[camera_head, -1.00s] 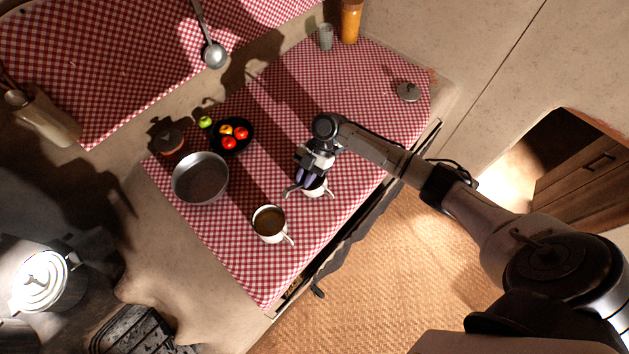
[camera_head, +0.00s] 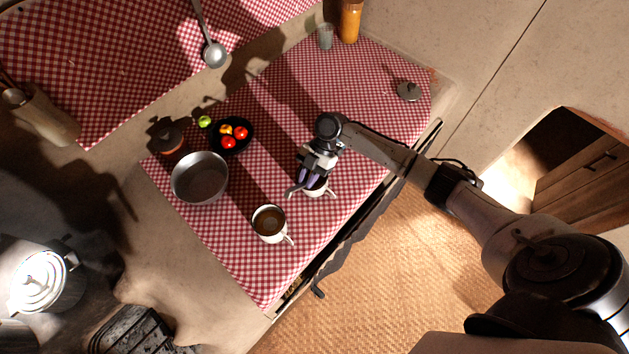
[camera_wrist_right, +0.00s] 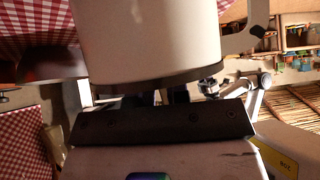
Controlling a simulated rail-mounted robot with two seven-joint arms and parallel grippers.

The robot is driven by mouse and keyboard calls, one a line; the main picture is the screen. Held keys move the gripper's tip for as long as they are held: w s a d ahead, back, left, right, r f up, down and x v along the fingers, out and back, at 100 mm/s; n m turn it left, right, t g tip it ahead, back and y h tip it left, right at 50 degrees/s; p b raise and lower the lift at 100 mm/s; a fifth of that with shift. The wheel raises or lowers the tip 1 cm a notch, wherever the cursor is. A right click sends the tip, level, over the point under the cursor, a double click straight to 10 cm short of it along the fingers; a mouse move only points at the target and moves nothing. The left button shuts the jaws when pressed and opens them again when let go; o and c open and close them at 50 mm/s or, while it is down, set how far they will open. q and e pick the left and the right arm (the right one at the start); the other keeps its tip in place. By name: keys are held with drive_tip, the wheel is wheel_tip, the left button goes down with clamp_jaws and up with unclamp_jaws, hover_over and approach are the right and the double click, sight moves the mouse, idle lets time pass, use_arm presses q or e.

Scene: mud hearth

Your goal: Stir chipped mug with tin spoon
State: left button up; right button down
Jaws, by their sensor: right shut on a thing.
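A white mug (camera_head: 263,234) with brown liquid stands upright on the checked cloth, its handle toward the lower right. A second white vessel (camera_head: 321,190) stands to its upper right, with handle-like parts at both sides. I cannot tell which is chipped. My right gripper (camera_head: 309,180) points down over the second vessel, its purple fingers shut at its mouth. What they hold is hidden, and I cannot make out the tin spoon. In the right wrist view a white vessel (camera_wrist_right: 150,40) fills the top, close in front of the fingers. My left gripper is out of view.
A metal pan (camera_head: 183,190), a black plate of fruit (camera_head: 246,146) and a brown pot (camera_head: 168,138) stand to the left. A ladle (camera_head: 214,54) lies at the upper shelf. A lid (camera_head: 408,91), a glass (camera_head: 325,37) and an orange jar (camera_head: 350,22) stand at the back. The cloth's right side is clear.

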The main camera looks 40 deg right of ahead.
drive_tip(key=shift+d, duration=0.15)
drive_tip(key=shift+r, duration=0.1)
drive_tip(key=shift+r+p, duration=0.75)
drive_tip(key=shift+r, duration=0.15)
wheel_tip(320, 180, up, 11)
drive_tip(key=p, duration=0.8)
drive_tip(key=shift+r+p, duration=0.15)
drive_tip(key=shift+p, duration=0.15)
